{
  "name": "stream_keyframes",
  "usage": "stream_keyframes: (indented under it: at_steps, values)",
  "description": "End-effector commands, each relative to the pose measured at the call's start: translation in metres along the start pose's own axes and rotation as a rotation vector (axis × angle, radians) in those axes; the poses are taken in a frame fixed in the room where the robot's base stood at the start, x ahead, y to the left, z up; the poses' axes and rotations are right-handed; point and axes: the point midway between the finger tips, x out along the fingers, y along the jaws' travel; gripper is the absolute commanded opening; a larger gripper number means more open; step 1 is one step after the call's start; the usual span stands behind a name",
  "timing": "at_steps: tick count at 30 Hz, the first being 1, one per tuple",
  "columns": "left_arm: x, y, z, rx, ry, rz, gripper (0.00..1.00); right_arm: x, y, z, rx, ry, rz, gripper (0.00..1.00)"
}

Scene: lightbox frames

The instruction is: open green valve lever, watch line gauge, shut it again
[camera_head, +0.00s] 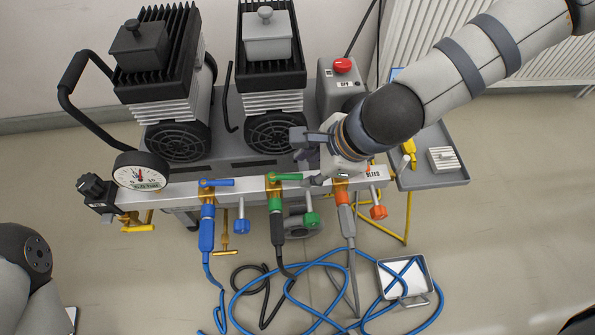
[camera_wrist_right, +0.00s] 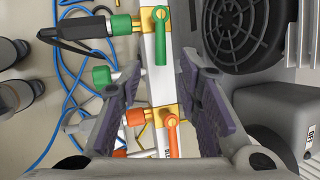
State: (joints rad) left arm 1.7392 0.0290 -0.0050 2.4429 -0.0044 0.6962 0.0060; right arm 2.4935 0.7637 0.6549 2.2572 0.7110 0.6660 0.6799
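The green valve lever (camera_head: 286,177) lies along the pale manifold rail (camera_head: 240,192), pointing right from its brass valve. In the right wrist view the green lever (camera_wrist_right: 162,48) also lies along the rail, just beyond my fingertips. My right gripper (camera_head: 307,158) is open and empty above the rail, just right of the green lever. In the wrist view the fingers of my right gripper (camera_wrist_right: 160,75) stand apart on either side of the rail, with the lever between their lines. The round line gauge (camera_head: 140,172) is at the rail's left end; its reading is too small to tell. My left gripper is out of view.
A blue lever (camera_head: 217,182) is to the left and an orange lever (camera_wrist_right: 172,138) sits under my right gripper. Coloured knobs and hoses hang in front. Two pumps (camera_head: 160,100) stand behind. A switch box (camera_head: 340,85) and grey side tray (camera_head: 440,180) are near my right arm.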

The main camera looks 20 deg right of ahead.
Motion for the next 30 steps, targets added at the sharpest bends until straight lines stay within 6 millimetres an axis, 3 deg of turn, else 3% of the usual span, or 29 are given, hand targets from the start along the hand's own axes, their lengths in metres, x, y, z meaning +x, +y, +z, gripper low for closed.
stream_keyframes:
  at_steps: [1, 3, 8, 17, 21, 26, 30]
  values:
    - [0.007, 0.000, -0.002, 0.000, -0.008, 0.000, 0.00, 0.016, 0.003, -0.003, 0.000, 0.003, 0.006, 0.32]
    - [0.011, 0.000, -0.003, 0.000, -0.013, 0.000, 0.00, 0.029, 0.002, -0.002, -0.001, 0.001, 0.005, 0.32]
    - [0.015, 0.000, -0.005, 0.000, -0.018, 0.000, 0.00, 0.046, 0.002, -0.001, -0.001, 0.001, 0.003, 0.32]
    - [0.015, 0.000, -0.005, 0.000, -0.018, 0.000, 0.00, 0.047, 0.000, 0.000, -0.003, 0.000, 0.000, 0.29]
    - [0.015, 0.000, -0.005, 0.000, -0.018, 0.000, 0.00, 0.047, 0.000, 0.000, -0.003, 0.000, 0.000, 0.00]
    - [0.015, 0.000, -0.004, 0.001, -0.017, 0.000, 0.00, 0.047, 0.000, 0.000, -0.004, 0.000, 0.001, 0.00]
    - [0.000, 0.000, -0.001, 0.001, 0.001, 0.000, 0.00, 0.044, -0.006, 0.001, -0.068, -0.016, 0.023, 0.00]
